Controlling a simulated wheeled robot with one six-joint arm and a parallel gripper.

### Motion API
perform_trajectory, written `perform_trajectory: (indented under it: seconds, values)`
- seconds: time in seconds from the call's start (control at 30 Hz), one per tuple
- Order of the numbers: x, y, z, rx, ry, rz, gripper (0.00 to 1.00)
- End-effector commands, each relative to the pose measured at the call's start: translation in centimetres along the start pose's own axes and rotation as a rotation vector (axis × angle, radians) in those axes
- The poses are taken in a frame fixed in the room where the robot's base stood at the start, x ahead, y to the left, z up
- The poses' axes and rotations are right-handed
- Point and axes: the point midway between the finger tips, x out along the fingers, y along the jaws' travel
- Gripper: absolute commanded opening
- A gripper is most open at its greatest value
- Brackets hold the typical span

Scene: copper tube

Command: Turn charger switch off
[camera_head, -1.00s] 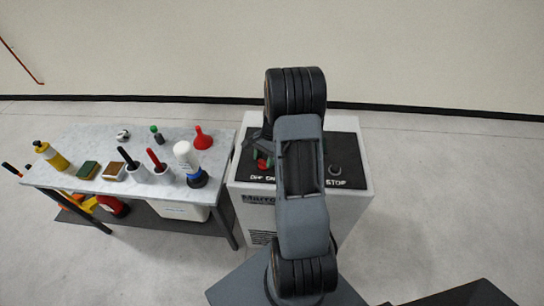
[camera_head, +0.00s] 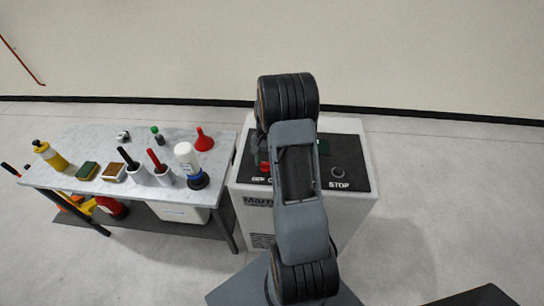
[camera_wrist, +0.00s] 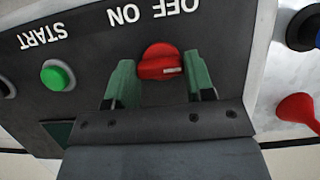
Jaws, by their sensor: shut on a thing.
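The charger (camera_head: 345,222) is a pale grey box with a black top panel. Its red rotary switch (camera_wrist: 160,62) sits below the OFF and ON labels, which appear upside down in the wrist view. A short white mark lies on the knob's right side there. My gripper (camera_wrist: 160,80) has its green fingers on either side of the knob and is shut on it. In the head view the red switch (camera_head: 265,166) shows just left of my arm, which hides part of the panel and most of my gripper.
A green START button (camera_wrist: 57,75) is left of the switch in the wrist view. A dark STOP button (camera_head: 338,172) is on the panel's right. A marble-topped table (camera_head: 90,145) with bottles, brushes and a red funnel (camera_head: 204,140) stands close to the charger's left.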

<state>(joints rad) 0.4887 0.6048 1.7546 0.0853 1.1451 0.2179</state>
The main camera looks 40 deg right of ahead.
Motion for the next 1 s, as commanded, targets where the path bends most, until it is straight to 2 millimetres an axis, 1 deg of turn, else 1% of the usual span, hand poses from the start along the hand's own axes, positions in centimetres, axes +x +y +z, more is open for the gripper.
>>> perform_trajectory:
  seconds: [0.03, 0.43, 0.47, 0.7, 1.0]
  values:
    - [0.24, 0.12, 0.13, -0.006, -0.008, 0.005, 0.25]
    - [0.24, 0.30, 0.12, -0.012, -0.009, 0.005, 0.25]
    - [0.24, 0.31, 0.12, -0.012, -0.009, 0.005, 0.51]
    - [0.12, 0.26, 0.06, -0.010, -0.005, 0.003, 0.74]
    - [-0.09, -0.40, 0.09, -0.008, 0.000, 0.007, 0.74]
